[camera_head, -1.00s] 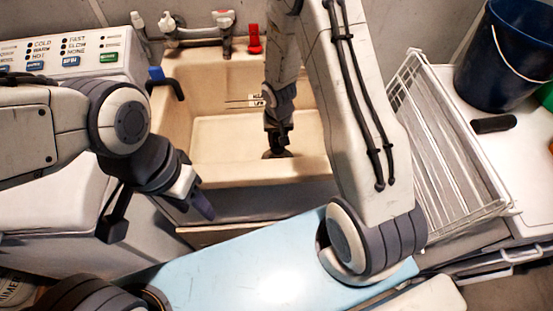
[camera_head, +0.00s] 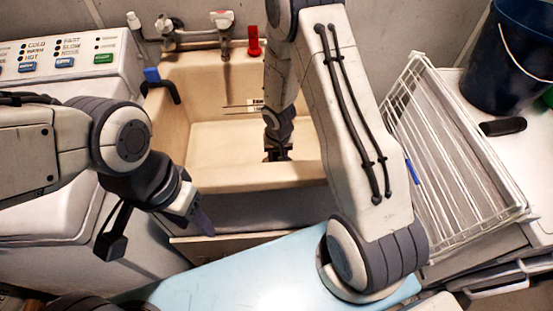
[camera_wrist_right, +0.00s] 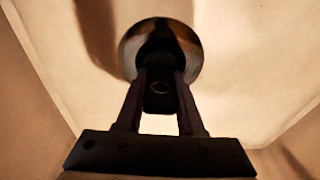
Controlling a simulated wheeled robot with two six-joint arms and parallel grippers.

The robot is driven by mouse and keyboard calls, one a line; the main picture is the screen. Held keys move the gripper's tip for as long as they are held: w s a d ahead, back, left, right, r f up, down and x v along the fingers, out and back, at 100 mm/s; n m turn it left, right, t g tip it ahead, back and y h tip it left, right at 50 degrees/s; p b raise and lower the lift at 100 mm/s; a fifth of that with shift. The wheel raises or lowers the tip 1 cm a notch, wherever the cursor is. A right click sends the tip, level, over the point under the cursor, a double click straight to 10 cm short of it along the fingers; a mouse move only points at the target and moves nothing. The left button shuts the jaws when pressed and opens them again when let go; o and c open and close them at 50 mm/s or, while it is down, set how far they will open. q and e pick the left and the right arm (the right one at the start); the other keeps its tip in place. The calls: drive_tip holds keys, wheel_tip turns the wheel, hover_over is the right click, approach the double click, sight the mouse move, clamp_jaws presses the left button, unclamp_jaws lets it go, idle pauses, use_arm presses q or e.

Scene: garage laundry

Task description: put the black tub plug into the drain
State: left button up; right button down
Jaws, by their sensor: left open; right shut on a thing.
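My right gripper (camera_head: 277,153) reaches down into the beige sink basin (camera_head: 235,172). The round metal drain (camera_wrist_right: 130,48) shows just behind and around the plug's far end. The plug lines up with the drain, but I cannot tell whether it is seated or just above it. In the head view the arm and gripper hide the plug. My left gripper (camera_head: 157,228) is open and empty, outside the basin at the left front.
A washer panel (camera_head: 65,55) stands left, with a blue-tipped black item (camera_head: 160,82) at the sink's left rim. Right are a white wire rack (camera_head: 455,150) and a dark blue bucket (camera_head: 508,60).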

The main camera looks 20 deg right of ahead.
drive_tip(key=c, duration=0.5)
unclamp_jaws()
